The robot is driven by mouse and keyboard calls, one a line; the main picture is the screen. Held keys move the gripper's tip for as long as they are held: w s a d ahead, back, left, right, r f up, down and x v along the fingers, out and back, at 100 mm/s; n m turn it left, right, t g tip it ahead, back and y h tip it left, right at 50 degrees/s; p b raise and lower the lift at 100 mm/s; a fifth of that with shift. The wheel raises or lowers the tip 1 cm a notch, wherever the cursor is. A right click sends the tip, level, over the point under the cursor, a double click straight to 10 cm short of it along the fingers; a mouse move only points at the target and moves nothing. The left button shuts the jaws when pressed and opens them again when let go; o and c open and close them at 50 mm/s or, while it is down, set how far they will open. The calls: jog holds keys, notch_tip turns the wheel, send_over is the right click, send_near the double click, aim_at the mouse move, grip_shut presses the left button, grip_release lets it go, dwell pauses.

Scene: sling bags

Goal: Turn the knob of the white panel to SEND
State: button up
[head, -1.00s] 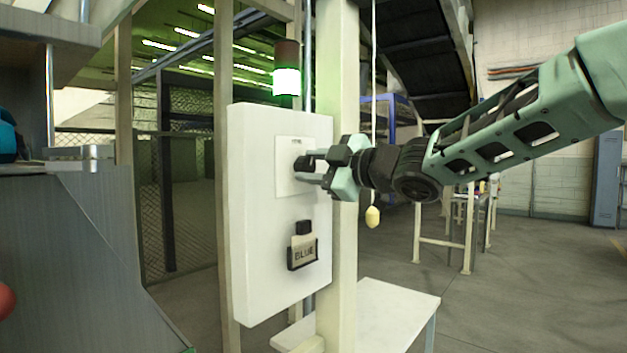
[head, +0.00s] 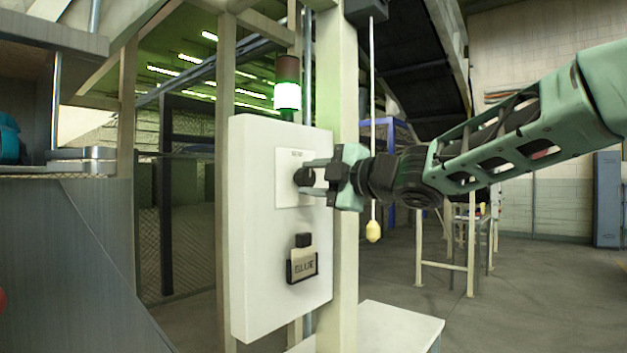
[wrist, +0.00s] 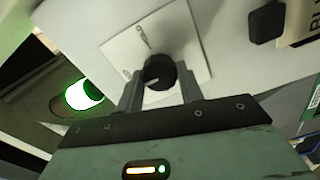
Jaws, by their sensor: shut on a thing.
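The white panel (head: 262,235) stands upright on a post in the middle of the head view. Its black round knob (head: 302,177) sits on a small square plate (head: 287,200). My gripper (head: 318,177) comes from the right and is shut on the knob. In the wrist view the knob (wrist: 160,72) lies between the two fingers of my gripper (wrist: 162,88), with a pale pointer line on its face. The plate (wrist: 195,35) has small lettering that I cannot read for certain.
A holder with a card marked BLUE (head: 302,264) is on the panel below the knob. A lamp lit green (head: 287,95) stands above the panel. A cord with a yellow pull (head: 373,231) hangs to the right, and a white table (head: 390,330) is below.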

jog(key=o, duration=1)
jog(key=b+v, duration=0.1)
jog(key=v, duration=1.6)
jog(key=shift+s+b, duration=0.2)
jog(key=shift+b, duration=0.1)
jog(key=shift+d+f, duration=0.1)
